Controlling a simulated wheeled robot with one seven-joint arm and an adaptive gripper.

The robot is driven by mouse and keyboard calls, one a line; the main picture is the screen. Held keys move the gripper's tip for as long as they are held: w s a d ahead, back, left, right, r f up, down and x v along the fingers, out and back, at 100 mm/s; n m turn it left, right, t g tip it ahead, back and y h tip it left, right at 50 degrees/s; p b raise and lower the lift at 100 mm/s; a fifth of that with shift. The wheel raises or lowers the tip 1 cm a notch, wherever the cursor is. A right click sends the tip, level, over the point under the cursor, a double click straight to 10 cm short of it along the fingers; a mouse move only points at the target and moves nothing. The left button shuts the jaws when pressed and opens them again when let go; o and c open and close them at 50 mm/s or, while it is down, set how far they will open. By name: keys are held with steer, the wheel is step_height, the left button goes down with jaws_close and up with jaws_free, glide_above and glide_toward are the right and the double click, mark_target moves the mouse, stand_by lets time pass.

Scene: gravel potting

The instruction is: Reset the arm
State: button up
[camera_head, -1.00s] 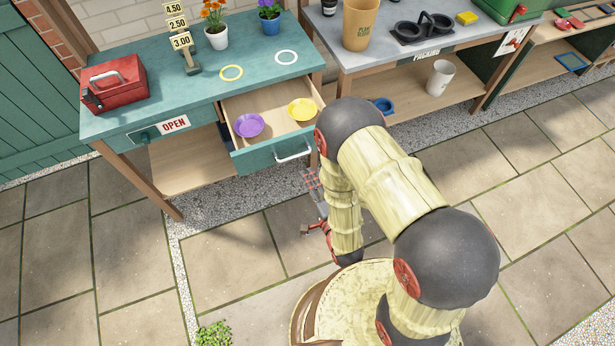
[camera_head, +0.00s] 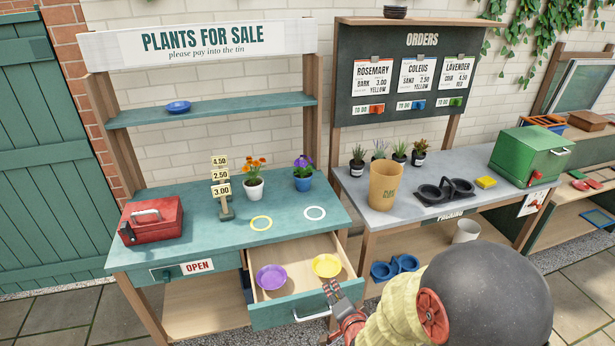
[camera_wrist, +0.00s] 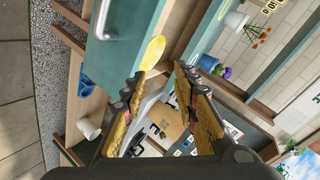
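My gripper (camera_head: 340,301) is near the front right corner of the open drawer (camera_head: 275,317). In the wrist view its two fingers (camera_wrist: 160,76) stand apart with nothing between them. The drawer holds a purple saucer (camera_head: 271,277) on the left and a yellow saucer (camera_head: 326,265) on the right. The yellow saucer also shows in the wrist view (camera_wrist: 153,52), beyond the fingertips. My arm covers the lower right of the head view.
A red tin (camera_head: 152,219), price signs (camera_head: 221,190) and two flower pots stand on the teal table (camera_head: 190,239). On the grey bench to the right are a tan pot (camera_head: 385,186), a black carrier (camera_head: 444,191) and a green box (camera_head: 530,156). An order board (camera_head: 414,80) hangs above.

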steer(key=s+d+r+n+g+h, duration=0.1)
steer(key=s+d+r+n+g, duration=0.15)
steer(key=r, duration=0.55)
steer(key=s+d+r+n+g, duration=0.1)
steer(key=s+d+r+n, duration=0.25)
steer(key=r, duration=0.45)
steer(key=s+d+r+n+g, duration=0.1)
steer(key=s+r, duration=0.2)
steer(key=s, duration=0.4)
steer(key=s+d+r+n+g+h, duration=0.1)
steer(key=s+d+r, duration=0.1)
steer(key=s, duration=0.5)
steer(key=s+d+r+n+g, duration=0.1)
steer(key=s+r+n, duration=0.1)
steer(key=s+r, duration=0.2)
steer(key=s, duration=0.3)
steer(key=shift+s+d+r, duration=0.15)
steer(key=shift+d, duration=0.2)
